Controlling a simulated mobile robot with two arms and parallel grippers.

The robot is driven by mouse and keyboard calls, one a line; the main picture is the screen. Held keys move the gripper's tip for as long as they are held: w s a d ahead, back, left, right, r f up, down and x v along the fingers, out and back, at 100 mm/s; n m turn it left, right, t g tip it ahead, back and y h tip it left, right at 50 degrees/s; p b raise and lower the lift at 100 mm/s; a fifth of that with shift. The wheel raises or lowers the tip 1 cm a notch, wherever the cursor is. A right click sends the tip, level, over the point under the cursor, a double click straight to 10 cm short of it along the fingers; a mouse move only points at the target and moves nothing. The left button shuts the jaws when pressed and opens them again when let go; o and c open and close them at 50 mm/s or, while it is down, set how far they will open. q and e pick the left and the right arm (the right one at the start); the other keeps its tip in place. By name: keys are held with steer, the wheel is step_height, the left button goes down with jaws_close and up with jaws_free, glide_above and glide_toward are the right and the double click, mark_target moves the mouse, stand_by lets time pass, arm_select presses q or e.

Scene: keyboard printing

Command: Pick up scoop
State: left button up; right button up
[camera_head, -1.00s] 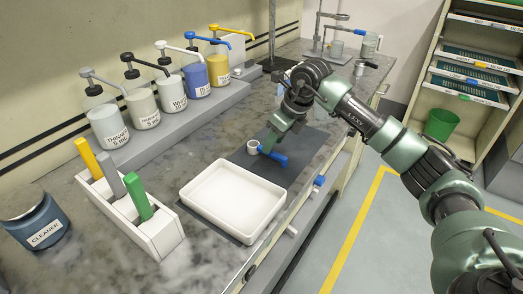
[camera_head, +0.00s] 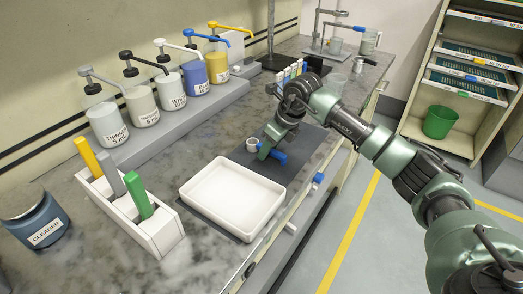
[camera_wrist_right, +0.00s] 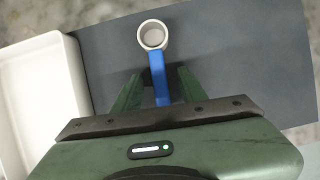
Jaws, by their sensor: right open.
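The scoop has a small round white cup (camera_wrist_right: 153,36) and a blue handle (camera_wrist_right: 158,78). It lies on the dark grey mat (camera_wrist_right: 225,50). In the head view its cup (camera_head: 252,144) shows to the left of my right gripper (camera_head: 268,150), and the blue handle (camera_head: 279,157) sticks out to the right. In the wrist view my right gripper (camera_wrist_right: 158,85) is open, with one green finger on each side of the blue handle. The fingers look apart from the handle. My left gripper is not in view.
A white tray (camera_head: 233,199) lies on the mat just beside the scoop. A white holder (camera_head: 150,232) with colored handles stands at left, near a cleaner jar (camera_head: 40,222). Several pump bottles (camera_head: 195,77) line the back ledge. A rack of small vials (camera_head: 291,72) stands behind my arm.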

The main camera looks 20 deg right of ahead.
jaws_close()
stand_by(1.6)
